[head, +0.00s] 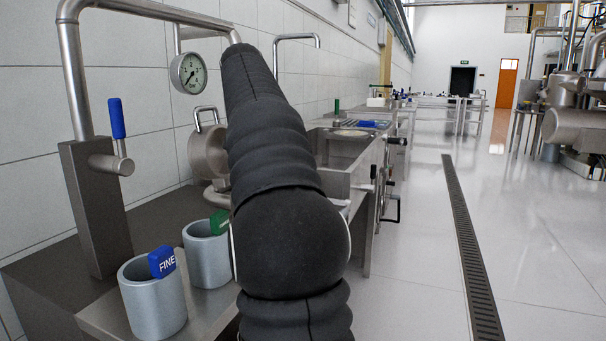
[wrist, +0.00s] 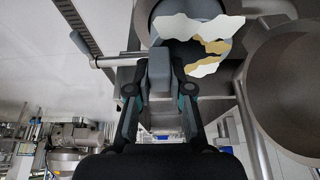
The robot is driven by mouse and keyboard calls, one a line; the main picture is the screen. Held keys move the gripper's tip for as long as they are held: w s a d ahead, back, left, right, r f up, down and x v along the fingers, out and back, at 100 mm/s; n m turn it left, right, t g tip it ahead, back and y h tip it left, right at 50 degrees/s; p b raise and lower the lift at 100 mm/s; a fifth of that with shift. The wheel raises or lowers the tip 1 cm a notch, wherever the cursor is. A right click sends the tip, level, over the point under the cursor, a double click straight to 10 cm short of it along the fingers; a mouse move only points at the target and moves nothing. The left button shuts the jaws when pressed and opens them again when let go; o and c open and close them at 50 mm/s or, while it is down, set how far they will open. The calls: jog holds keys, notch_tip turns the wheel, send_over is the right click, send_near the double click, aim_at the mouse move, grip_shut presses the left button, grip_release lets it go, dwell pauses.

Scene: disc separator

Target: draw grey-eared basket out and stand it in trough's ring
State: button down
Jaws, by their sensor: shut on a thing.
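In the wrist view my gripper (wrist: 160,97) is shut on a grey block, the basket's grey ear (wrist: 159,68). The ear sits at the near edge of a round grey vessel, which looks like the grey-eared basket (wrist: 148,14). Jagged white and tan pieces (wrist: 205,45) show across its mouth. I cannot tell whether the basket is still inside a housing or clear of it. In the head view my dark-sleeved arm hides the gripper and this basket. The steel trough (head: 338,186) shows right of my arm; its ring cannot be made out.
Two grey cups, one with a blue FINE tab (head: 161,262) and one with a green tab (head: 219,222), stand left of my arm. A blue-handled lever (head: 117,118) and a pressure gauge (head: 188,73) stand behind. A large round metal bowl (wrist: 296,85) lies right.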

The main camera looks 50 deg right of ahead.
jog(key=shift+r, duration=3.45)
